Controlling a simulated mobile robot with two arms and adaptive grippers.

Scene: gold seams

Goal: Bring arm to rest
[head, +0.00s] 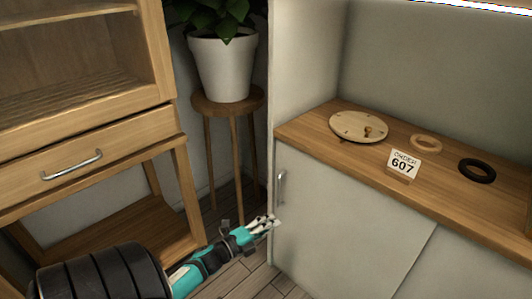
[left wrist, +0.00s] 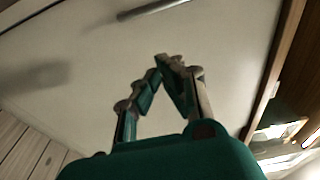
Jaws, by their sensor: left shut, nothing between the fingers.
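My left gripper (head: 268,224) is teal with grey fingers. It is low in the head view, in front of the white cabinet (head: 335,215) and below its vertical handle (head: 281,188). In the left wrist view the gripper (left wrist: 172,62) has its fingertips together with nothing between them. The pale cabinet front (left wrist: 75,60) fills most of that view, with a bar-like handle (left wrist: 150,8) at the top. I cannot tell whether the fingers touch the door. My right gripper is in neither view.
The wooden counter (head: 460,220) holds a round wooden disc (head: 358,126), an order card (head: 403,166), a tan ring (head: 426,143) and a black ring (head: 477,170). A potted plant (head: 222,68) stands on a stool (head: 228,103). A wooden cabinet (head: 85,140) stands at left.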

